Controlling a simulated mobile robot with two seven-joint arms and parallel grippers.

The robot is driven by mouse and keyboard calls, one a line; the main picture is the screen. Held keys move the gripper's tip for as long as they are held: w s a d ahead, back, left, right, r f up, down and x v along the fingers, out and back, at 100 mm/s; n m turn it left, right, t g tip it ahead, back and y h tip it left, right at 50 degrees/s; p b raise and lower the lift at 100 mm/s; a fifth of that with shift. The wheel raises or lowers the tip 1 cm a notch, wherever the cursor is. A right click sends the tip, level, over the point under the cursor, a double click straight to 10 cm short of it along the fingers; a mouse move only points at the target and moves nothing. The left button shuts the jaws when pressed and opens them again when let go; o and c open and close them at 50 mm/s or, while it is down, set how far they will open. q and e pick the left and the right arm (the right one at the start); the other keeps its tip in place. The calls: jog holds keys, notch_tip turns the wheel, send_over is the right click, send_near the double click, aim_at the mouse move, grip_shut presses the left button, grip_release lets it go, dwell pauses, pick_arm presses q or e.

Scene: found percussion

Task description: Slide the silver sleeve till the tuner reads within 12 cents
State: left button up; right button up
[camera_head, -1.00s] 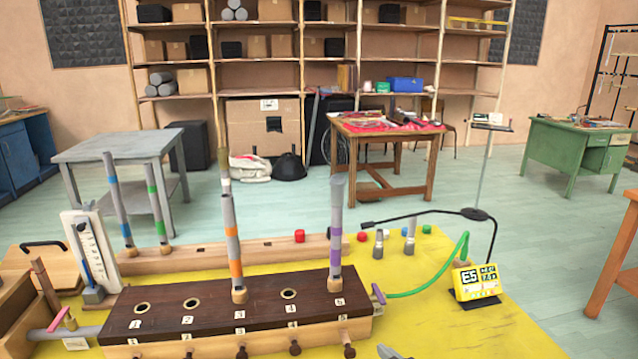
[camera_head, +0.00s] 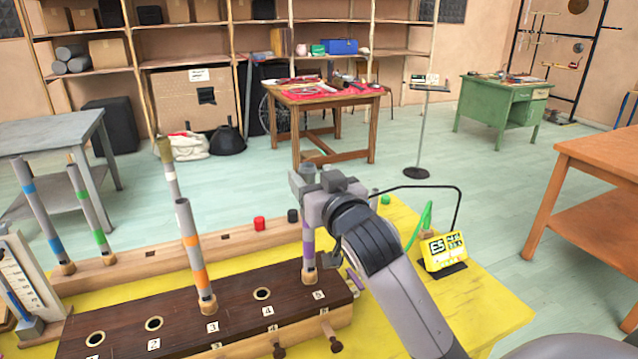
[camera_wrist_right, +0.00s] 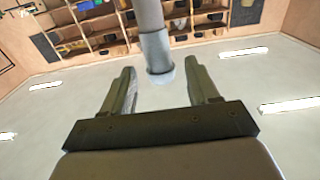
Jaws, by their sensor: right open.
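The purple-banded pipe (camera_head: 308,245) stands upright in the hole numbered 5 of the dark wooden chest (camera_head: 235,312). My right gripper (camera_head: 318,182) is at the top of this pipe and hides most of it in the head view. In the right wrist view the silver sleeve (camera_wrist_right: 155,48) sits around the pipe's end, between the two spread fingers (camera_wrist_right: 160,85). Gaps show on both sides, so the gripper is open. The yellow tuner (camera_head: 443,252) shows E5; its smaller figures are too small to read surely. My left gripper is out of view.
An orange-banded pipe (camera_head: 196,262) stands in hole 3, left of my right gripper. Blue-banded (camera_head: 40,215) and green-banded (camera_head: 90,214) pipes stand on a rear rail. The yellow mat (camera_head: 480,310) is clear at right.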

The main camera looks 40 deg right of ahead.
aim_at(308, 182)
jog(key=shift+x, duration=1.55)
jog(key=c, duration=1)
jog(key=shift+f+b, duration=0.4)
jog(key=shift+f, duration=0.6)
jog(key=o, duration=1.1)
jog(key=shift+c, duration=0.2)
jog(key=shift+s+a, duration=0.1)
jog(key=b+v, duration=0.1)
jog(key=v, duration=0.6)
